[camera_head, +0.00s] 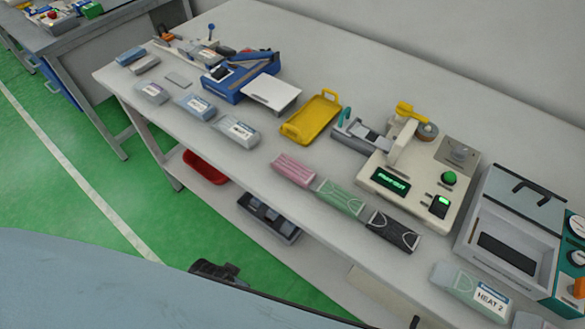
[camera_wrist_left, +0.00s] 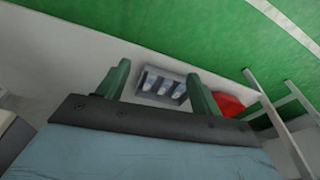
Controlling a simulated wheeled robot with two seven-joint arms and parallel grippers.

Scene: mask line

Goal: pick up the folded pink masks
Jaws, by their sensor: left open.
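The folded pink masks (camera_head: 293,170) lie as a flat pleated stack near the front edge of the bench, left of a green mask stack (camera_head: 341,197) and a black mask stack (camera_head: 393,231). My left gripper (camera_head: 214,271) is low in front of the bench, apart from the pink masks. In the left wrist view its green fingers (camera_wrist_left: 159,80) are spread with nothing held between them. The pink masks do not show in that view. My right gripper is not in view.
A yellow tray (camera_head: 310,118) lies behind the pink masks. A beige machine (camera_head: 417,185) stands to the right. Labelled grey packs (camera_head: 236,131) line the front edge at left. A red bin (camera_head: 205,167) and a dark divided crate (camera_head: 268,217) sit below the bench top.

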